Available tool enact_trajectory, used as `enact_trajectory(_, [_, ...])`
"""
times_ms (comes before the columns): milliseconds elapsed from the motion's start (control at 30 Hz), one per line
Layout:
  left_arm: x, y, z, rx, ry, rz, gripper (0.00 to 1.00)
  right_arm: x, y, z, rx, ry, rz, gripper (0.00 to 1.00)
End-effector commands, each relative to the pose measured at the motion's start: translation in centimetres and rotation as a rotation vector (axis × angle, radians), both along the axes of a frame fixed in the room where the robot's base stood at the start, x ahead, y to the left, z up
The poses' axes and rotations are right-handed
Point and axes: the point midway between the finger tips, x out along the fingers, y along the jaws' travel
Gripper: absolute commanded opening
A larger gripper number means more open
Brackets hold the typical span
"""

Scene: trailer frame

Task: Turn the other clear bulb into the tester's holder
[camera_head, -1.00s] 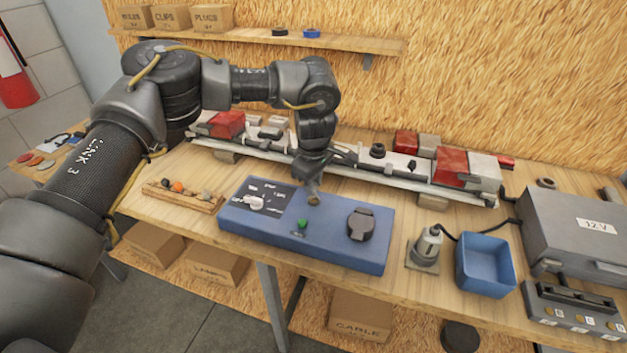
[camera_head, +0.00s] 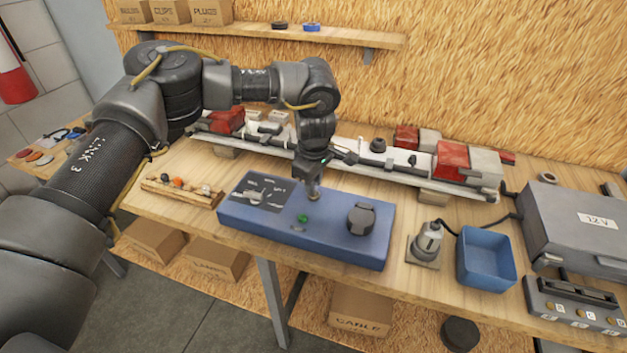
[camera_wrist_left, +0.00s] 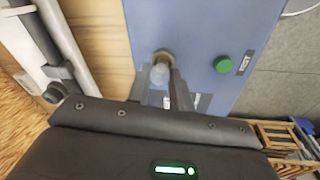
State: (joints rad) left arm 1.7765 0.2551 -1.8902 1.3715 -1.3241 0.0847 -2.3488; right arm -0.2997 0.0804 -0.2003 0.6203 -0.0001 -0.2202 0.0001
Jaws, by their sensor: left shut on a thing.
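The tester is a blue box (camera_head: 345,252) at the front of the bench, with a dark printed panel at its left. Its small brass holder (camera_wrist_left: 164,56) shows in the left wrist view, right at my fingertips. My left gripper (camera_wrist_left: 168,88) points down over the tester and is shut on a clear bulb (camera_wrist_left: 159,74). The bulb is in line with the holder and appears to touch it; how deep it sits is hidden. In the head view my left gripper (camera_head: 313,192) covers the bulb and most of the holder. My right gripper is not in view.
A green button (camera_head: 302,218) and a dark round part (camera_head: 361,219) are on the tester. A wooden rack (camera_head: 178,195) with small bulbs lies left. A lamp socket (camera_head: 427,243), blue bin (camera_head: 485,260) and grey 12V box (camera_head: 580,228) stand right. The light bar (camera_head: 400,183) runs behind.

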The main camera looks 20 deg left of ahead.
Motion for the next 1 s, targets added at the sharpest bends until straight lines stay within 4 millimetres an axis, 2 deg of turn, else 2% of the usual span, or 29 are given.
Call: enact_trajectory(1000, [0.00,0.05,-0.80,0.000,0.000,-0.030,0.12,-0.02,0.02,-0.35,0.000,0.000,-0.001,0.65])
